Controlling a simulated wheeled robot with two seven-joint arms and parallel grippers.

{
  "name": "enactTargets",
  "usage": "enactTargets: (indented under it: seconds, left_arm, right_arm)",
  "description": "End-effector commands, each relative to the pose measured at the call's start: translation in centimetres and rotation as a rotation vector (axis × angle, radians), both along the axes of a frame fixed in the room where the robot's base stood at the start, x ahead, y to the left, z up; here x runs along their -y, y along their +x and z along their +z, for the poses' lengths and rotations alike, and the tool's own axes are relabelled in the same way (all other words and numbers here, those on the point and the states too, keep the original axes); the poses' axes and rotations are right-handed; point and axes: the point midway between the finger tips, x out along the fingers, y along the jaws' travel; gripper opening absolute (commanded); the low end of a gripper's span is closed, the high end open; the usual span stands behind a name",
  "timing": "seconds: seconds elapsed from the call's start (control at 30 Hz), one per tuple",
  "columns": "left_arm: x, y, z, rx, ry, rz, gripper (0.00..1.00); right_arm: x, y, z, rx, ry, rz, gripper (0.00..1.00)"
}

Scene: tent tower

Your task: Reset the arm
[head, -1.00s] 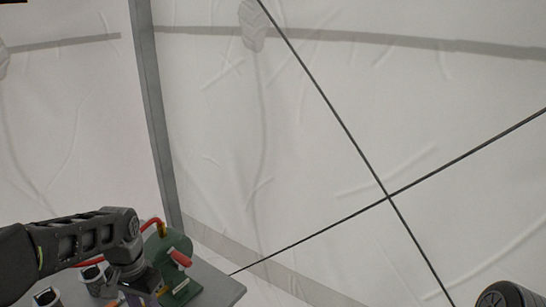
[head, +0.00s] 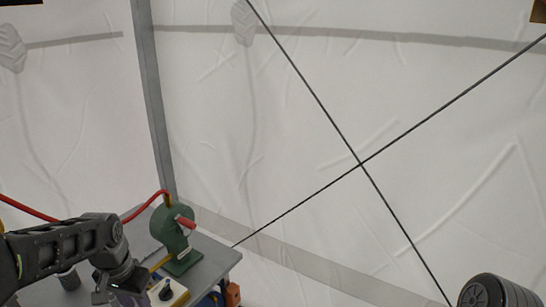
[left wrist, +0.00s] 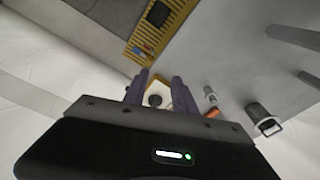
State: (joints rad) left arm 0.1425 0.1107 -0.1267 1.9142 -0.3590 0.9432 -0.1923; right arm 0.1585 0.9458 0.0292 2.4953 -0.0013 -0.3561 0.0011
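My left arm comes in from the lower left in the head view. Its gripper (head: 130,298) is low, over the grey table, beside a yellow-and-white box with a black knob (head: 166,293). In the left wrist view the purple fingers of my left gripper (left wrist: 160,84) stand apart, with a pale, dark-knobbed part seen between and beyond them. I cannot tell whether they touch it. A dark rounded cylinder (head: 490,292) at the lower right looks like part of my right arm; the right gripper is not in view.
A green device with a red handle (head: 174,238) stands on the grey table (head: 222,262), with a red hose (head: 143,207) behind my arm. Orange and blue items (head: 232,295) are by the table's right side. White tent walls (head: 400,100) with a grey pole (head: 150,90) and crossed dark cords close off the back.

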Motion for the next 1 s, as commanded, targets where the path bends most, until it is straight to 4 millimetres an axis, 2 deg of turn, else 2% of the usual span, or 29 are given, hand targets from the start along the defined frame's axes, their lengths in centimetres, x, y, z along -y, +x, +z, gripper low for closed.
enactTargets:
  seconds: [0.2,0.33,0.47,0.57,0.67,0.7,0.77,0.8,0.9,1.0]
  left_arm:
    - [1.5,2.8,-0.9,0.129,-0.032,0.034,0.33]
    - [3.7,4.5,-3.0,0.203,-0.075,0.055,0.33]
    - [7.5,5.7,-6.9,0.261,-0.139,0.082,0.33]
    - [11.4,5.3,-11.5,0.284,-0.205,0.118,0.33]
    - [16.2,2.8,-17.1,0.273,-0.276,0.169,0.33]
    - [18.1,1.1,-19.4,0.256,-0.3,0.192,0.33]
    - [20.6,-1.9,-22.4,0.221,-0.328,0.221,0.33]
    - [22.0,-4.2,-24.1,0.189,-0.341,0.235,0.33]
    - [24.9,-9.7,-27.2,0.097,-0.361,0.251,0.33]
    - [26.7,-14.2,-28.9,0.001,-0.372,0.243,0.33]
  right_arm:
    - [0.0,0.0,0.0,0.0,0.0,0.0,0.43]
    - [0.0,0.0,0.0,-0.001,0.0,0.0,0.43]
    - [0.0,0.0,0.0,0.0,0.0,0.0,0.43]
    - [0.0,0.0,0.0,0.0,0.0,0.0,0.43]
    - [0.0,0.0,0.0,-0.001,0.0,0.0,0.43]
    - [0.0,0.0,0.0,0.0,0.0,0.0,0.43]
    - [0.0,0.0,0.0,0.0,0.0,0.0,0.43]
    - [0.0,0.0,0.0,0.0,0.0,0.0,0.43]
    - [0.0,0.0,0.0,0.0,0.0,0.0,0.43]
    - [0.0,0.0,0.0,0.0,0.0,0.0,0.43]
